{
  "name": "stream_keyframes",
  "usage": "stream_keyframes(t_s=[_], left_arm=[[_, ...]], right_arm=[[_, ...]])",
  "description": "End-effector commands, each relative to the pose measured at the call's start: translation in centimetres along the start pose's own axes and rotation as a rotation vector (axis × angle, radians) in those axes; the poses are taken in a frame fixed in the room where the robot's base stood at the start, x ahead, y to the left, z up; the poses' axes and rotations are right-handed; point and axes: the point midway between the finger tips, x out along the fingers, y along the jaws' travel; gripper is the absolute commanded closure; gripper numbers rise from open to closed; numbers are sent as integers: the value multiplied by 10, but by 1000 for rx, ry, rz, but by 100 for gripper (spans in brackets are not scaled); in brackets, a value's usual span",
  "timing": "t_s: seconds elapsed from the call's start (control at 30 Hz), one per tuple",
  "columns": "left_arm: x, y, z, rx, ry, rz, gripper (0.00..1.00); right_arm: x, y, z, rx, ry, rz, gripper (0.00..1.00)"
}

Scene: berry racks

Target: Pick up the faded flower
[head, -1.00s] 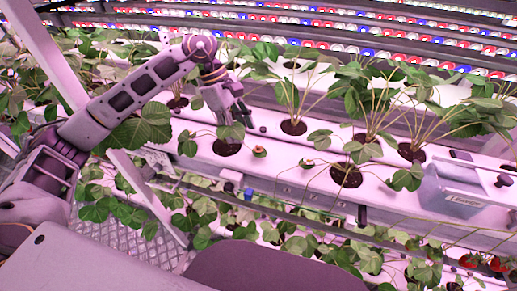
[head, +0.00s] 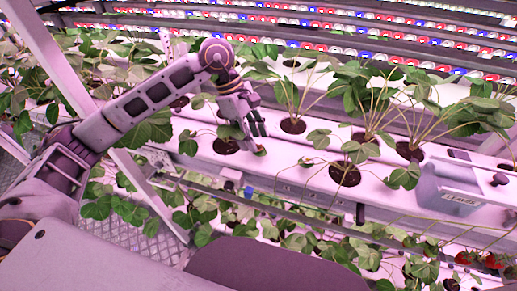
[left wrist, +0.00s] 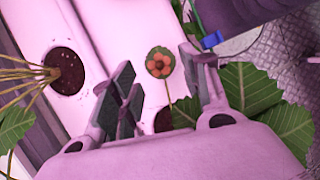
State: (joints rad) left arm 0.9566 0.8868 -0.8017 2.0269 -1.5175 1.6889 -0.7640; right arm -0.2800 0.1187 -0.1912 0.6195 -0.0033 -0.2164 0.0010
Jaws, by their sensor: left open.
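The faded flower (left wrist: 159,63), small with orange-brown petals, a dark centre and a green rim, shows in the left wrist view on a thin stem. It stands between the spread fingers of my left gripper (left wrist: 155,82), with gaps on both sides. In the head view the flower (head: 261,151) is a small reddish spot beside a planting hole (head: 226,146) in the white trough. My left gripper (head: 254,129) is open there, pointing down with its fingertips just above the flower. Whether they touch it cannot be told. My right gripper is not in view.
Leafy plants grow from several holes along the white trough (head: 285,160), some close to the gripper. A clear bin labelled "leaves" (head: 448,190) stands on the trough at right. Ripe red berries (head: 490,261) hang low at right. Lamp rows cross the back.

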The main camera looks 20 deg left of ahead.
Motion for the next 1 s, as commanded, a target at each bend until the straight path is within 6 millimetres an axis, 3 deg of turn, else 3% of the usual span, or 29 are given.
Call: stream_keyframes(t_s=[0.3, 0.6, 0.83, 1.0], left_arm=[[32, 0, 0, 1, -1, -1, 54], [35, 0, 0, 1, 0, 1, 54], [35, 0, 0, 1, 0, 1, 54], [35, 0, 0, 1, 0, 1, 73]], right_arm=[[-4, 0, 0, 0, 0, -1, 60], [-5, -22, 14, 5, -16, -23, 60], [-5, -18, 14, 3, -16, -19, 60], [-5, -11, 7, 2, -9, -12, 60]])
